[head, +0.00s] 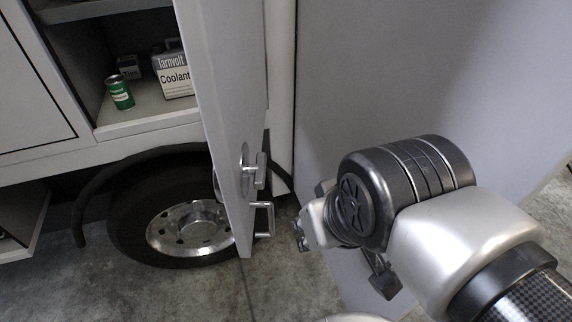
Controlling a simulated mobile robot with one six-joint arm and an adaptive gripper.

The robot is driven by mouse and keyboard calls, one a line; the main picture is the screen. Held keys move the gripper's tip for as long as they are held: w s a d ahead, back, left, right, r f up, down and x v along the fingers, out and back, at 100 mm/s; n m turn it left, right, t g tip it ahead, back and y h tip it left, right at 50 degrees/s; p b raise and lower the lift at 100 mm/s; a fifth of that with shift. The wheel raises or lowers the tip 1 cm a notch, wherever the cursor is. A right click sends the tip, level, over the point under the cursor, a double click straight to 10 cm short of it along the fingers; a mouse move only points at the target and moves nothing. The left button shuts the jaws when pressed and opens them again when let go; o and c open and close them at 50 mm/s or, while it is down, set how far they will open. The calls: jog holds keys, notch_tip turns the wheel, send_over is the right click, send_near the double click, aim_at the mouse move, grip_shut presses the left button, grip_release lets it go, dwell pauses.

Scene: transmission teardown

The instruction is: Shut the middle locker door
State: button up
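The locker door (226,110) stands open, swung out from the truck body and seen nearly edge-on. It has a silver latch (253,172) and a U-shaped pull handle (264,219) near its lower end. I take it for the middle door, since its locker shows open behind it. My gripper (342,262) is to the right of the door, apart from the handle. My wrist covers much of it; dark finger parts show at its left and lower right. Whether it is open or shut is not clear, and I see nothing held.
The open locker holds a green can (120,93), a white Coolant jug (174,76) and a small dark box (129,67). A wheel (190,228) sits below. A large grey panel (400,75) stands behind my arm. Concrete floor (195,295) is bare in front of the wheel.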

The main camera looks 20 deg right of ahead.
jog(key=shift+m, duration=0.5)
jog(key=r+p, duration=0.3)
jog(key=r, duration=0.1)
jog(key=w+r+p, duration=0.1)
jog(key=r+p, duration=0.2)
jog(key=r, duration=0.1)
jog(key=r+p, duration=0.3)
jog(key=r, duration=0.1)
jog(key=shift+w+r+p, duration=0.1)
jog(key=shift+w+p, duration=0.2)
jog(key=shift+w, duration=0.05)
jog(key=c, duration=0.5)
jog(key=w+r+m+p, duration=0.1)
jog(key=p, duration=0.1)
jog(key=w+r+m+g+p, duration=0.1)
jog(key=r+p, duration=0.1)
jog(key=shift+w+d+y, duration=0.1)
jog(key=shift+y, duration=0.2)
grip_shut()
jog(key=w+d+f+m+g+y, duration=0.3)
jog(key=w+f+m+g, duration=0.2)
jog(key=w+f+m, duration=0.65)
jog(key=s+x, duration=0.1)
jog(key=x, duration=1.2)
jog(key=shift+s+d+y, duration=0.2)
jog(key=shift+y, duration=0.1)
